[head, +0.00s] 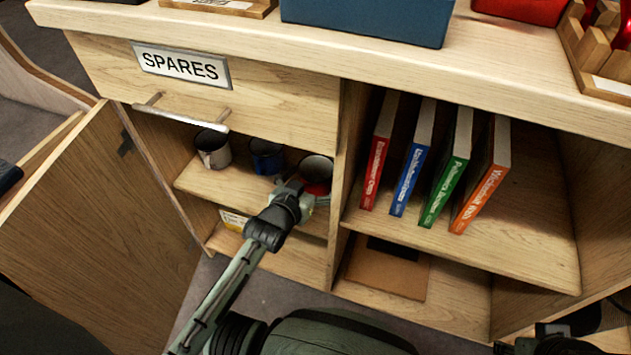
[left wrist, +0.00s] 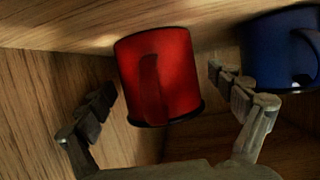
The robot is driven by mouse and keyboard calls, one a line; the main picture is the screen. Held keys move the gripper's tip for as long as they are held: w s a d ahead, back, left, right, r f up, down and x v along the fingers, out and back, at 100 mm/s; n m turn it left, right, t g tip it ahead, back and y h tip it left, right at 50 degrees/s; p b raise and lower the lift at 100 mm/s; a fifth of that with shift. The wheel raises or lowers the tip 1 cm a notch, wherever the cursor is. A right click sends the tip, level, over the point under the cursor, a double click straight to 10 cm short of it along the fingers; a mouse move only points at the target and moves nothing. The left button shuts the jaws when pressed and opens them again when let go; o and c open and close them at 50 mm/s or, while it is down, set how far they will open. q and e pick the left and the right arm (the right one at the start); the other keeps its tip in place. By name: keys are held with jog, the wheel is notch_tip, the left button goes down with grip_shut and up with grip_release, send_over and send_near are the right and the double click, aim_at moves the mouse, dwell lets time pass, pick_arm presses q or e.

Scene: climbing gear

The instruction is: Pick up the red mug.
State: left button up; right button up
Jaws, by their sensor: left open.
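The red mug (head: 316,170) stands on the upper shelf of the open cupboard, at the right end of a row of mugs. In the head view my left gripper (head: 306,196) is in front of it and hides part of it. In the left wrist view the red mug (left wrist: 160,77) shows its handle towards the camera. My left gripper (left wrist: 163,90) is open, with one finger to each side of the mug. A gap shows between the left finger and the mug; contact at the right finger is unclear.
A blue mug (head: 267,157) stands just left of the red one, and it shows beside the right finger in the left wrist view (left wrist: 275,50). A white mug (head: 213,150) is further left. The cupboard divider (head: 343,150) is close on the right. The drawer (head: 215,95) overhangs above.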

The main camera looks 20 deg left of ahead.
pick_arm(q)
jog(key=shift+w, duration=0.15)
jog(key=c, duration=1.2)
jog(key=shift+c, duration=0.7)
